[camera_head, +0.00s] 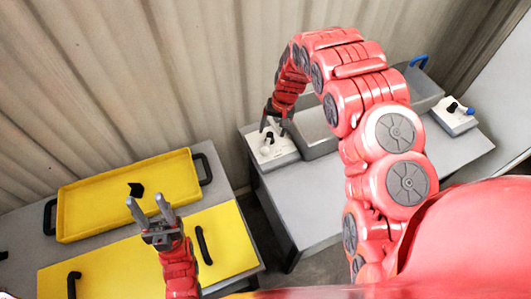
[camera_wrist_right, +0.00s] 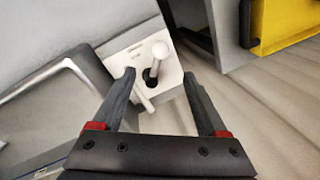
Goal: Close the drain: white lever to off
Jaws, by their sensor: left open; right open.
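The white lever (camera_wrist_right: 158,52) stands up from a dark slot in a white control box (camera_wrist_right: 120,50). In the right wrist view its round knob lies between and beyond my open right fingertips (camera_wrist_right: 159,76), apart from both. A second short white bar (camera_wrist_right: 144,98) shows close by the left finger. Small marks on the box are too blurred to read. In the head view my right gripper (camera_head: 274,121) hangs just above this box (camera_head: 280,153) and partly hides the lever. My left gripper (camera_head: 147,204) is open and empty over the yellow surface at left.
A grey tank (camera_head: 318,148) stands right beside the box. A second white box with a blue lever (camera_head: 455,108) sits at the right of the grey table (camera_head: 400,172). A yellow tray (camera_head: 90,215) with a small black piece (camera_head: 136,189) lies on the left bench.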

